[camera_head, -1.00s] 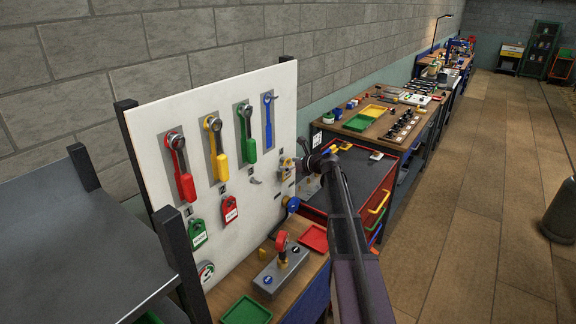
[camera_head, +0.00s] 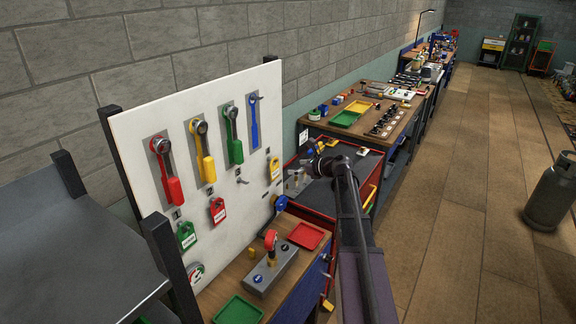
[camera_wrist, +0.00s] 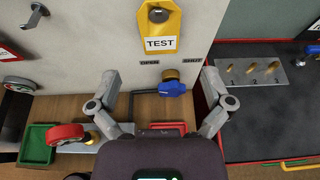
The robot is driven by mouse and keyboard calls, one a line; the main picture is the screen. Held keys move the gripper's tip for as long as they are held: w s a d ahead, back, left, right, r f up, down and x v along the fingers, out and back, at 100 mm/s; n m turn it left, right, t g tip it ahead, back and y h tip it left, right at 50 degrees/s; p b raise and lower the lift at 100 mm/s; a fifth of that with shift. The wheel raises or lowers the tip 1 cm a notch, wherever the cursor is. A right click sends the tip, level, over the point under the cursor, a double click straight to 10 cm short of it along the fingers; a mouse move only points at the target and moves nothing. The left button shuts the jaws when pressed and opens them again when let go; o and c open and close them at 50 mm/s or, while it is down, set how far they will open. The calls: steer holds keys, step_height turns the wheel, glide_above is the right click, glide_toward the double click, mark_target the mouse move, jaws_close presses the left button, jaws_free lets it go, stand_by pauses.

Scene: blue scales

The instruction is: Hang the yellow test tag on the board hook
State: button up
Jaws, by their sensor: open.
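The yellow test tag (camera_head: 274,169) is at the right side of the white board (camera_head: 135,135), upright against its face. In the wrist view the tag (camera_wrist: 160,46) reads TEST, and a dark grey round end shows at its hole, as on a peg. An empty hook (camera_head: 241,181) sits left of the tag; a hook also shows at upper left in the wrist view (camera_wrist: 38,14). My gripper (camera_wrist: 161,80) is open, fingers wide apart and empty, below the tag and not touching it. In the head view my gripper (camera_head: 309,166) is right of the tag.
A blue valve handle (camera_wrist: 172,88) on the board lies between my fingers in the wrist view. Red (camera_head: 217,211) and green (camera_head: 186,236) tags hang left. A red tray (camera_head: 306,235) and a grey block with a red-topped gauge (camera_head: 270,272) are on the bench below.

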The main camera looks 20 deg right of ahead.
steer(key=s+a, duration=0.4)
steer(key=a, duration=0.3)
steer(key=s+a, duration=0.4)
steer(key=a, duration=0.4)
steer(key=shift+a+f, duration=0.15)
steer(key=s+a+f+n+g+h+b, duration=0.3)
steer(key=s+a+f+n+g, duration=0.4)
steer(key=s+f+n, duration=0.65)
steer(key=s+d+f+n+g+h, duration=0.1)
steer(key=s+n+g+h, duration=0.1)
steer(key=s+n, duration=0.2)
steer(key=s+d+f+n+g+h+b, duration=0.1)
steer(key=s+n, duration=0.4)
steer(key=n, duration=0.6)
steer(key=shift+s+d+f+g+h, duration=0.2)
steer(key=shift+f+g+h, duration=0.15)
steer(key=shift+g+h, duration=0.55)
steer(key=shift+w, duration=0.1)
